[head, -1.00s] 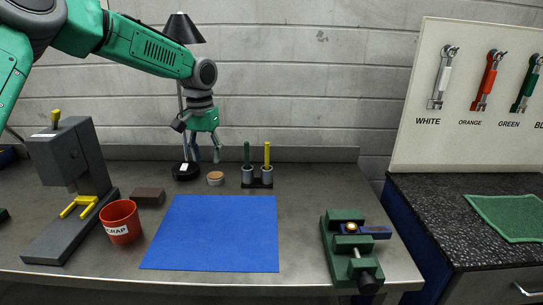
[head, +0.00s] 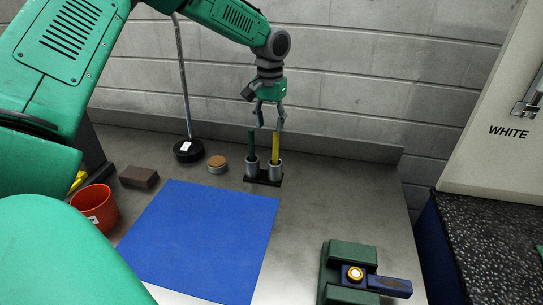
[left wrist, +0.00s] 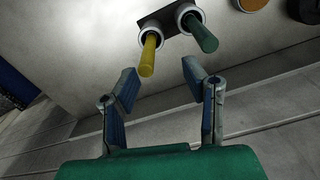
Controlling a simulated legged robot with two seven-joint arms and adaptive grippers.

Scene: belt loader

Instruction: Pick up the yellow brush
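The yellow brush (head: 275,147) stands upright in the right cup of a small dark two-cup holder (head: 262,181) at the back of the bench. A green brush (head: 252,144) stands in the left cup. My left gripper (head: 270,125) is open just above the two handles, with nothing between its fingers. In the left wrist view my left gripper (left wrist: 158,82) has its blue-padded fingers spread. The yellow brush (left wrist: 148,55) lies near the gap between them, towards the left finger, and the green brush (left wrist: 202,34) is near the right finger. My right gripper is not in view.
A blue mat (head: 200,240) lies in front of the holder. A round tin (head: 217,164), a lamp base (head: 189,150), a brown block (head: 138,177) and a red cup (head: 95,207) are to the left. A green vise (head: 350,255) stands at front right. The wall is close behind.

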